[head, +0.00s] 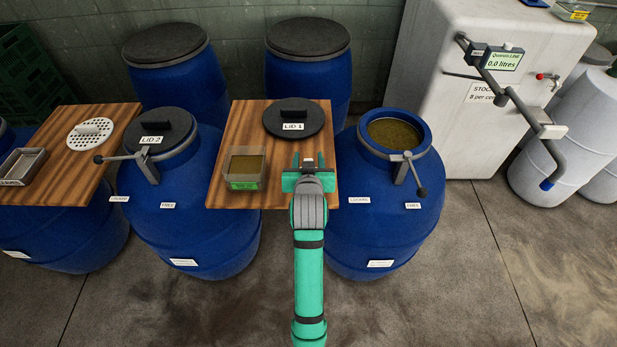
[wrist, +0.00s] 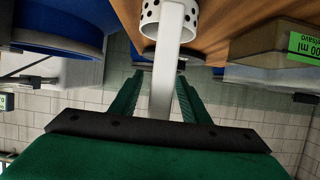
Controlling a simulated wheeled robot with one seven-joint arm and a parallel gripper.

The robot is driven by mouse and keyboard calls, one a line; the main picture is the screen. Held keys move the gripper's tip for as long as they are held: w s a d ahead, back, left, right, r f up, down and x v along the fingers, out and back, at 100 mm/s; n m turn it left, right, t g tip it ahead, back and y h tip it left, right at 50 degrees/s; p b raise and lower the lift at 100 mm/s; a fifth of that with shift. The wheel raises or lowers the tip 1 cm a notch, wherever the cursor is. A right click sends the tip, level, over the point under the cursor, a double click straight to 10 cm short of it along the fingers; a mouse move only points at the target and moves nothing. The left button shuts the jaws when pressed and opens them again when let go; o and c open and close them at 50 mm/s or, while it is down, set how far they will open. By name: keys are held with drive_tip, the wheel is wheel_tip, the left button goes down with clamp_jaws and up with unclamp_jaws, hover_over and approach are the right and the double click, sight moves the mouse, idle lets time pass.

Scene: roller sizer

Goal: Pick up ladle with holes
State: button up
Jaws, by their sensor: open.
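The ladle with holes is clear in the wrist view: a white cup with dark round holes (wrist: 168,20) and a long flat pale handle (wrist: 166,75). The handle runs between the two green fingers of my gripper (wrist: 160,80), with a visible gap on each side. My gripper is open and not closed on the handle. In the head view my gripper (head: 309,166) is over the right part of the middle wooden board (head: 225,190), and the ladle is largely hidden there by it.
A dark lid marked LID 1 (head: 293,118) lies behind my gripper. A shallow box with green label (head: 244,168) stands to its left. An open blue barrel (head: 387,205) with a lever clamp (head: 405,165) is close on the right.

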clamp_jaws()
drive_tip(key=shift+r, duration=0.1)
